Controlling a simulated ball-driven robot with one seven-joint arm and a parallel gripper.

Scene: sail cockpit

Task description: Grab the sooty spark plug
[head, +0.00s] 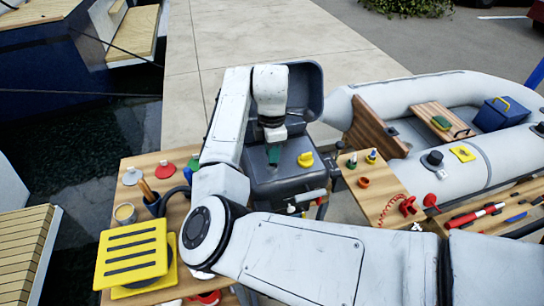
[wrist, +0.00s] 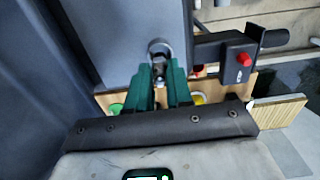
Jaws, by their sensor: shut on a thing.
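In the wrist view, my gripper (wrist: 160,70) is shut on a small grey metallic piece, which I take to be the sooty spark plug (wrist: 159,47). In the head view the held piece is hidden or too small to tell.
A wooden table (head: 133,169) with cups and a yellow grated block (head: 132,252) is at left. A grey inflatable boat (head: 480,88) is at right.

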